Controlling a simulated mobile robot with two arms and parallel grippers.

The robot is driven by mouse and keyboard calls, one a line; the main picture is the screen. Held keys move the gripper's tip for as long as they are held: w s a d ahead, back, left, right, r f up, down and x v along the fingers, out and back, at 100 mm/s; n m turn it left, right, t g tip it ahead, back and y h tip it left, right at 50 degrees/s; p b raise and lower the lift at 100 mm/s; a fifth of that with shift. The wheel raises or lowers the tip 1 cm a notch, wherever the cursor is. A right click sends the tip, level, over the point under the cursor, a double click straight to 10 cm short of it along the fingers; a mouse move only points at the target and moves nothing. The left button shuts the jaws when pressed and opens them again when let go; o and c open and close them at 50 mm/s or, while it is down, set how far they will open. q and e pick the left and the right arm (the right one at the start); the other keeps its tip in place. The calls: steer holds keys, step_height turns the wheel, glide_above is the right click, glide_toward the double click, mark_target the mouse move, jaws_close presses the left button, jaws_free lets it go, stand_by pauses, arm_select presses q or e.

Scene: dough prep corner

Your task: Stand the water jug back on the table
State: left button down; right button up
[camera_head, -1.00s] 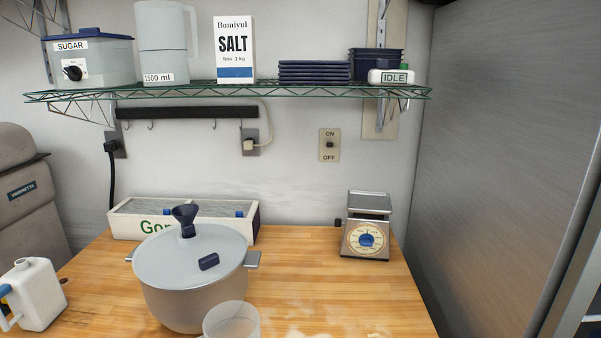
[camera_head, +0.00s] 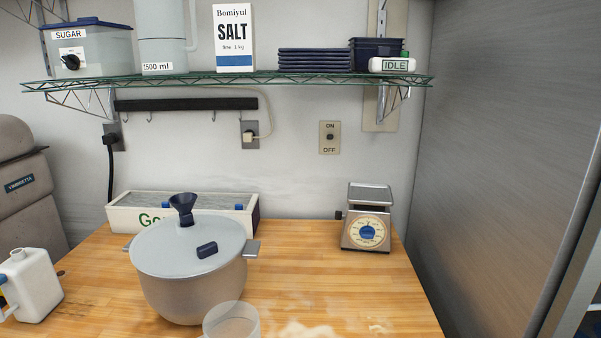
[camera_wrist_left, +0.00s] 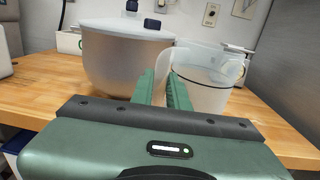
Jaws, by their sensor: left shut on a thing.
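The clear water jug (camera_head: 232,322) shows at the bottom edge of the head view, in front of the pot; its lower part is cut off. It looks about upright, with liquid visible inside. In the left wrist view the jug (camera_wrist_left: 205,98) is just beyond and right of the fingers, its lip pointing right. I cannot tell whether the jug's base touches the wooden table (camera_head: 310,270). My right gripper is in neither view.
A lidded pot (camera_head: 190,285) with a funnel-shaped knob stands close behind the jug. A white jug-like container (camera_head: 37,285) is at far left, a long box (camera_head: 130,217) at the back, and a scale (camera_head: 367,231) at back right. Bare tabletop, partly floury, lies right of the jug.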

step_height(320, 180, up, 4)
steer(key=p, duration=0.3)
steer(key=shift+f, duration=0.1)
